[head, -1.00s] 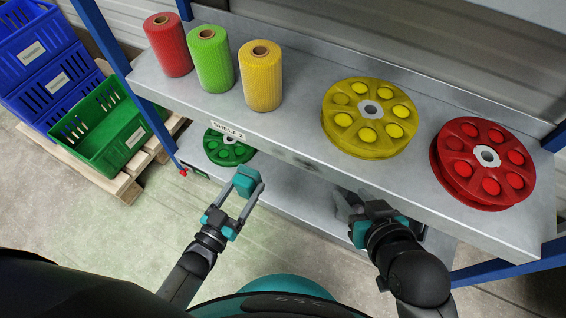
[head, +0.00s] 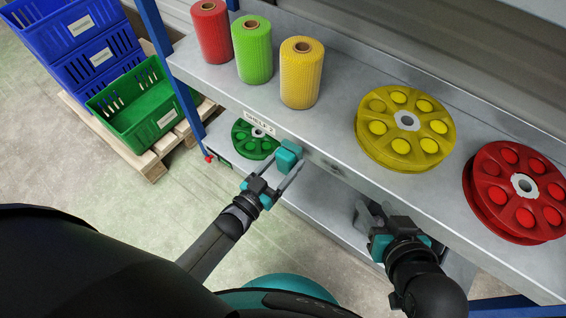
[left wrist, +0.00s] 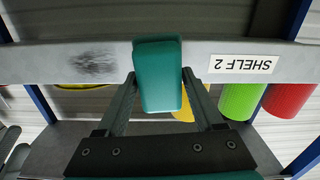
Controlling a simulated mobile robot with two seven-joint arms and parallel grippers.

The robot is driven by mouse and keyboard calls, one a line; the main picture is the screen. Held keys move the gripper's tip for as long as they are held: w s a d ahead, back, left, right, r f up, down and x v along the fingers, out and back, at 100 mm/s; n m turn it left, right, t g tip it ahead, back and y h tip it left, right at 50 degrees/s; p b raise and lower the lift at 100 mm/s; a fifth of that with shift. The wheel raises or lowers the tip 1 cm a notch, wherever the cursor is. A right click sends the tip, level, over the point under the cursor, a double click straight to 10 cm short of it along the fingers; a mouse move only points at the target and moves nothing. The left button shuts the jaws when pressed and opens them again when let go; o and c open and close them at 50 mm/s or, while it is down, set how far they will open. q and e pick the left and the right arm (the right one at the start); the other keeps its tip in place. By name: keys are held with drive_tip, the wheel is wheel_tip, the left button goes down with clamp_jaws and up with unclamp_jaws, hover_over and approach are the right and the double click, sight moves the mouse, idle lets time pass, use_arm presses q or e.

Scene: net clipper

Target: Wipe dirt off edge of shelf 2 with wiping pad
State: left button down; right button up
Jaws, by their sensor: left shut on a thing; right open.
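The SHELF 2 label (head: 262,116) is on the front edge of the grey shelf (head: 225,88). A dark dirt smudge (head: 335,168) marks that edge to the right of the label; it also shows in the upside-down left wrist view (left wrist: 96,64), left of the pad. My left gripper (head: 284,166) is shut on the teal wiping pad (head: 288,154). The pad is at the shelf edge between label and smudge, also seen in the left wrist view (left wrist: 158,75); I cannot tell whether it touches. My right gripper (head: 372,216) is open and empty below the edge, right of the smudge.
Red (head: 211,34), green (head: 252,52) and yellow (head: 301,75) net rolls stand on the shelf, beside yellow (head: 380,125) and red (head: 490,195) reels. A green reel (head: 250,143) is on the level below. Crates (head: 143,108) on a pallet stand at left.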

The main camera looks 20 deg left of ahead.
use_arm(q)
drive_tip(key=shift+b+x, duration=0.3)
drive_tip(key=shift+x, duration=0.7)
idle(0.5)
